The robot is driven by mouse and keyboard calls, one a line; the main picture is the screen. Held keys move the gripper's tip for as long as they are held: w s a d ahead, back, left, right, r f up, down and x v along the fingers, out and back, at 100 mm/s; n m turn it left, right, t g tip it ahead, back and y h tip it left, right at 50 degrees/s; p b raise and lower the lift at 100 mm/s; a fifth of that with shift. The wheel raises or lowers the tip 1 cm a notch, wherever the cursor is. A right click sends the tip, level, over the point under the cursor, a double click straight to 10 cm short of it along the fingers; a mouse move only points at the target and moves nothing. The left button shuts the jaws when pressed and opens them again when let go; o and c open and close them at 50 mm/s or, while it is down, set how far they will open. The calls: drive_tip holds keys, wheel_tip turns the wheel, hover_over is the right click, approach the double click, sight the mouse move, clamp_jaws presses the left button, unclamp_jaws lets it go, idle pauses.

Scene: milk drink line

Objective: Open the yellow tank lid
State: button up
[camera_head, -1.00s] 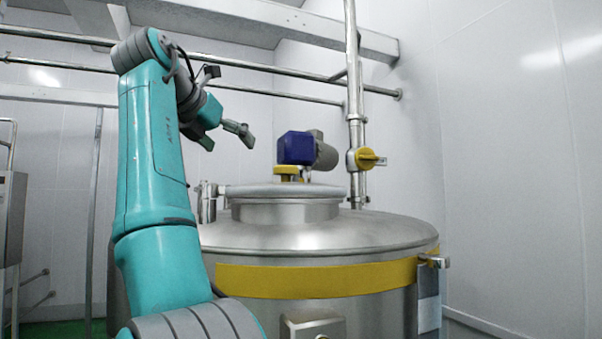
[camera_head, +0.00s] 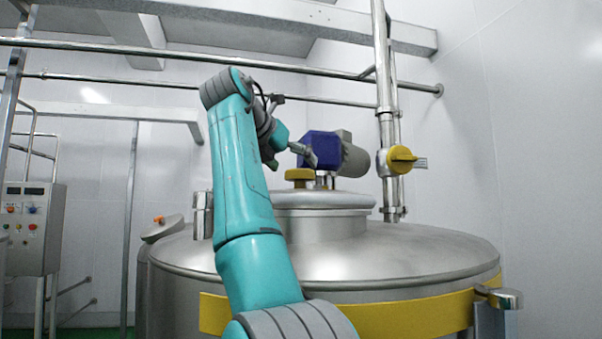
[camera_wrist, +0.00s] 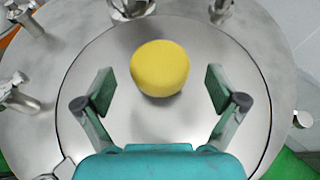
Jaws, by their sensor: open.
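The yellow knob (camera_head: 299,175) stands on the round steel lid (camera_head: 322,201) on top of the big steel tank (camera_head: 400,255). The lid looks shut. In the wrist view the knob (camera_wrist: 160,69) shows as a round yellow disc, with the flat lid (camera_wrist: 225,60) around it. My gripper (camera_wrist: 158,90) is open and empty, one finger on each side of the knob with gaps between. In the head view my gripper (camera_head: 290,157) is above the knob, apart from it, and partly hidden by my arm.
A blue and grey motor (camera_head: 322,149) sits just behind the knob. A steel pipe with a yellow valve (camera_head: 400,160) rises on the right. A yellow band (camera_head: 400,317) circles the tank. A control panel (camera_head: 30,225) stands at the far left. Several clamps ring the lid.

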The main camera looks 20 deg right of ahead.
drive_tip(key=shift+x, duration=1.95)
